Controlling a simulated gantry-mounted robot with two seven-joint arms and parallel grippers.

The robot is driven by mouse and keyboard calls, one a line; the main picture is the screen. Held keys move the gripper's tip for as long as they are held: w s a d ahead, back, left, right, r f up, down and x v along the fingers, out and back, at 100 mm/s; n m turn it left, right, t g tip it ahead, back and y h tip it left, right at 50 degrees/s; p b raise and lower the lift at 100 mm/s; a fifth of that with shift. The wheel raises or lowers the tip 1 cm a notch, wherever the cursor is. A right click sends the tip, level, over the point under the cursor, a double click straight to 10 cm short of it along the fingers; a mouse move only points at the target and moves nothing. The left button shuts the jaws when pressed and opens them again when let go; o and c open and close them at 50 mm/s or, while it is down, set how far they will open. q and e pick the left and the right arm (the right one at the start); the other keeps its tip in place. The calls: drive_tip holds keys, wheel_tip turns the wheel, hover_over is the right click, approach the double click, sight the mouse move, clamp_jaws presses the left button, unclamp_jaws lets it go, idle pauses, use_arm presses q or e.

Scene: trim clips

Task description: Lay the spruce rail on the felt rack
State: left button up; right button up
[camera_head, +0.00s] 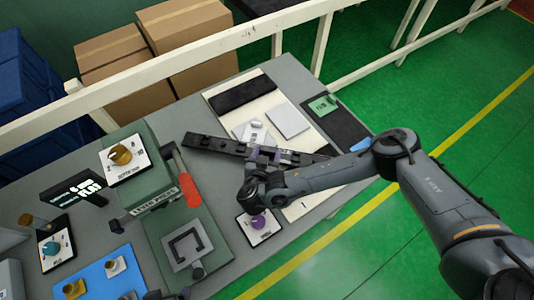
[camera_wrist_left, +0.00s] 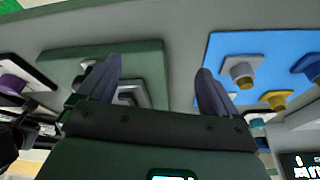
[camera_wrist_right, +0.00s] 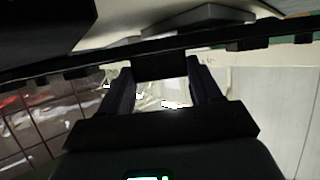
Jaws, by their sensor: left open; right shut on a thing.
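The long dark rail, which I take as the spruce rail (camera_head: 215,143), has small clips or notches along it. My right gripper (camera_head: 268,156) is shut on it near its middle. In the right wrist view the rail (camera_wrist_right: 50,72) runs across between the fingers (camera_wrist_right: 160,75). The rail is over a cream board (camera_head: 222,115) with a black felt-like strip (camera_head: 242,92), which looks like the felt rack. The arm and rail hide part of the board. I cannot tell whether the rail touches it. My left gripper (camera_wrist_left: 158,80) is open and empty above the bench.
A green lever press (camera_head: 160,190) with a red handle stands left of the board. A purple knob plate (camera_head: 258,225) lies close below my right gripper. A grey block (camera_head: 289,120) and a white clip plate (camera_head: 250,132) are on the board. A blue mat (camera_head: 95,275) holds several parts.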

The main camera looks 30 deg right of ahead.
use_arm(q)
drive_tip(key=shift+f, duration=0.1)
drive_tip(key=shift+f, duration=0.15)
use_arm(e)
drive_tip(key=shift+f, duration=0.15)
drive_tip(key=o, duration=1.3)
